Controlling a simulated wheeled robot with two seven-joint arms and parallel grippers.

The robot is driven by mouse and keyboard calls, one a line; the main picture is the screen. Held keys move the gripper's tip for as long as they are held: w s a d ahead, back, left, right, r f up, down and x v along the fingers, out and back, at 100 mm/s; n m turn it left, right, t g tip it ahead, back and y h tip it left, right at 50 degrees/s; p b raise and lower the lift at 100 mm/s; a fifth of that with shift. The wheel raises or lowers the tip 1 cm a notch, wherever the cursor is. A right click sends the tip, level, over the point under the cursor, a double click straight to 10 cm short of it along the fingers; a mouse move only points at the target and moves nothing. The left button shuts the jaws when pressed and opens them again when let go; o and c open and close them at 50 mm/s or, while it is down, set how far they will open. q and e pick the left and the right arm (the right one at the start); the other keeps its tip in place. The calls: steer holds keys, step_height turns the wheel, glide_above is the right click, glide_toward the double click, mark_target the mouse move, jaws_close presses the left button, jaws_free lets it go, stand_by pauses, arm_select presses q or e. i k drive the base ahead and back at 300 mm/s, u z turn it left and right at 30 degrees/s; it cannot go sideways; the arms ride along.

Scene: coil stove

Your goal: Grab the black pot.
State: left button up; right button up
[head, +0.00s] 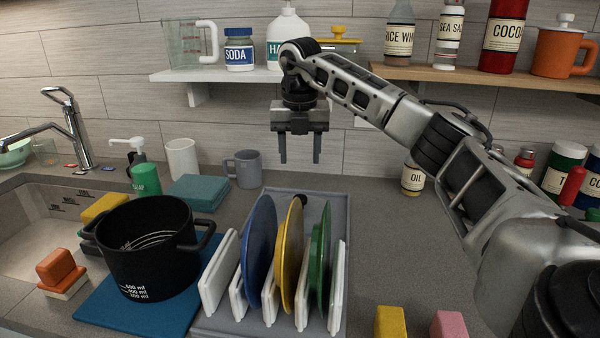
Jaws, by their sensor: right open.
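The black pot (150,258) stands upright on a blue mat (105,308) at the left of the counter. It has side handles and white volume marks on its front, and wire-like curved lines show inside it. My right gripper (300,160) points down, open and empty, above the back of the dish rack. It is to the right of the pot, higher and farther back, well apart from it. My left gripper is not in view.
A dish rack (212,325) with blue, yellow and green plates stands directly right of the pot. A sink (30,225) lies to the left. A grey mug (245,168) and a soap bottle (145,178) stand behind. Shelves hang above.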

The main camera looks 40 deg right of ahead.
mark_target(153, 246)
steer(key=k, duration=1.5)
